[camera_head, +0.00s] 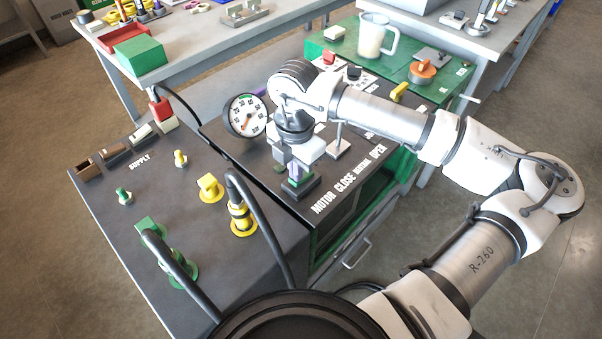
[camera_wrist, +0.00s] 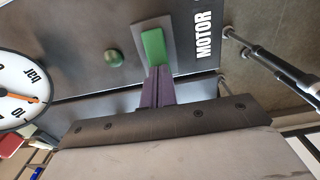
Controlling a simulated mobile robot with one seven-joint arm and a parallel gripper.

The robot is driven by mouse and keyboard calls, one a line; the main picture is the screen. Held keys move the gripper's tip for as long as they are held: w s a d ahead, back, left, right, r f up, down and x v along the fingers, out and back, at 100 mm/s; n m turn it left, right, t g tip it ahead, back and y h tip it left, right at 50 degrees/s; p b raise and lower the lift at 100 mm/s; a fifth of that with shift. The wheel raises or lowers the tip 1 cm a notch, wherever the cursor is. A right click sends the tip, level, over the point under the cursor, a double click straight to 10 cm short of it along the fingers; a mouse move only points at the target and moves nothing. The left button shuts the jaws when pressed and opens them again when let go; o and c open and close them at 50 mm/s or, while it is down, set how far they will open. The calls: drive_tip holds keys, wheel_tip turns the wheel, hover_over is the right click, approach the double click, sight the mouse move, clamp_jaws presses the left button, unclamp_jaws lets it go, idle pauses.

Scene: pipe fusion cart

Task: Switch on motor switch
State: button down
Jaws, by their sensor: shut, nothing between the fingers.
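The motor switch is a green rocker (camera_wrist: 154,45) on a grey plate beside the white MOTOR label (camera_wrist: 204,35) in the wrist view. In the head view its dark base (camera_head: 303,188) shows beside the MOTOR lettering (camera_head: 322,204), partly hidden by my gripper. My gripper (camera_head: 294,174) points down over the switch. Its purple fingers (camera_wrist: 158,76) are shut together and empty. In the wrist view the fingertips overlap the near end of the green rocker; I cannot tell if they touch it.
A round pressure gauge (camera_head: 245,116) stands left of my gripper. A small green dome (camera_wrist: 114,58) sits beside the switch. A dark SUPPLY panel (camera_head: 130,195) with yellow and green fittings and black hoses lies left. A green top with a clear jug (camera_head: 374,38) is behind.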

drive_tip(key=shift+f+b, duration=0.4)
drive_tip(key=shift+r+p, duration=1.3)
drive_tip(key=shift+r, duration=2.3)
